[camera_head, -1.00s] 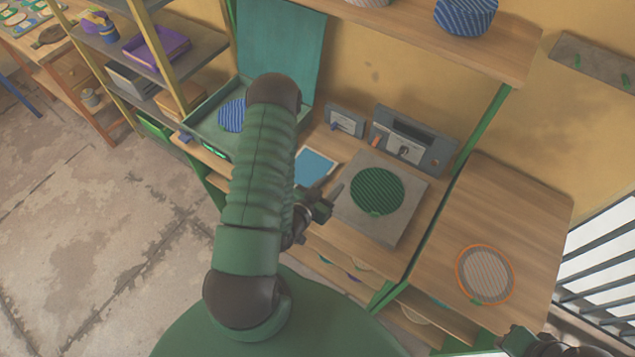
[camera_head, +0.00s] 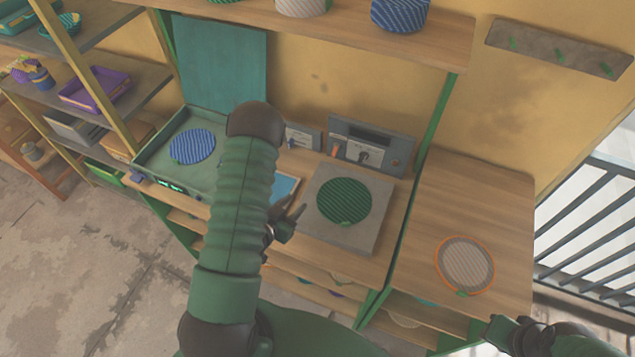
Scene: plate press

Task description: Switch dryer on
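Nothing in view is labelled as the dryer. An open green box (camera_head: 150,165) with a raised teal lid (camera_head: 225,68) holds a blue striped disc (camera_head: 193,146), and small lights glow green on its front. A grey control box (camera_head: 398,160) with a dial and an orange switch stands behind a grey slab (camera_head: 365,237) bearing a green striped disc (camera_head: 344,201). A smaller grey box (camera_head: 303,136) stands left of it. My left gripper (camera_head: 294,210) is at the slab's left edge, its fingers seemingly apart and empty. My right gripper (camera_head: 497,326) is at the bottom right; its fingers are unclear.
My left arm hides part of the green box and a blue-topped pad (camera_head: 285,187). An orange-rimmed disc (camera_head: 464,265) lies on the right table (camera_head: 490,205), otherwise mostly bare. A shelf (camera_head: 420,32) with bowls hangs above. A railing is at far right.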

